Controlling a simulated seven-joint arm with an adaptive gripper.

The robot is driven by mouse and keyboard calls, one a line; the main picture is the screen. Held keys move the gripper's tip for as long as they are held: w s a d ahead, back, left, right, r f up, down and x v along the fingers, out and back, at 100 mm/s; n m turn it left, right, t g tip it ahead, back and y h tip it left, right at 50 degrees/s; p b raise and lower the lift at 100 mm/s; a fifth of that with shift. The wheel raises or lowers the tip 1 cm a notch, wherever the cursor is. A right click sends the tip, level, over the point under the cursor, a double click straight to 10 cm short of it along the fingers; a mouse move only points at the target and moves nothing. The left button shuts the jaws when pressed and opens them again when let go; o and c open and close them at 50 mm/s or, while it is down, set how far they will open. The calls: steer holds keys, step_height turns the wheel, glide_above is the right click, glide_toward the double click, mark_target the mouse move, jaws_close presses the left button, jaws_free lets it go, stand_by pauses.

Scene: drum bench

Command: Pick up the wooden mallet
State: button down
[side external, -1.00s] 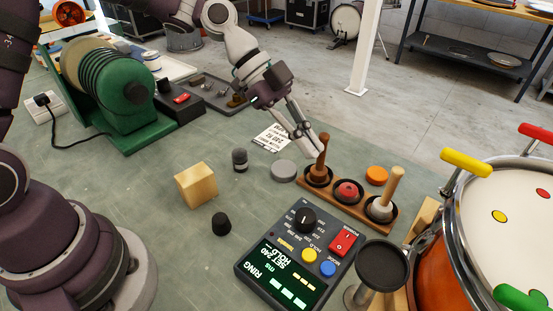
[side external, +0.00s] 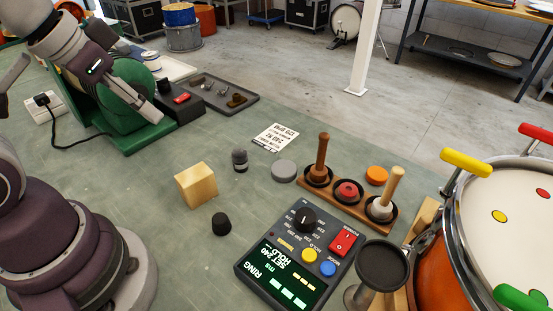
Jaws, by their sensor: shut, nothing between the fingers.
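A wooden rack (side external: 347,206) with three round wells stands on the bench right of centre. An all-brown wooden mallet (side external: 321,156) stands handle-up in its left well. A second mallet with a pale handle (side external: 391,186) and a light grey head stands in the right well. A red puck-like piece (side external: 347,191) sits in the middle well. My gripper (side external: 158,118) is at the upper left, in front of the green machine, far from the rack. Its fingers look closed together and hold nothing.
The control box (side external: 297,258) and black round stand (side external: 382,265) are in front of the rack; the drum (side external: 450,255) is at right.

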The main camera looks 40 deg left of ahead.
stand_by(0.3)
steer(key=c, duration=1)
jaws_free()
steer(key=shift+w, duration=0.1)
steer(key=m+g+h, duration=0.2)
steer(key=m, duration=0.4)
glide_above(319, 169)
steer(key=s+a, duration=0.2)
steer(key=s, duration=0.1)
step_height(319, 169, down, 8)
steer(key=x, duration=1)
steer(key=shift+w+r, duration=0.15)
steer(key=shift+w, duration=0.1)
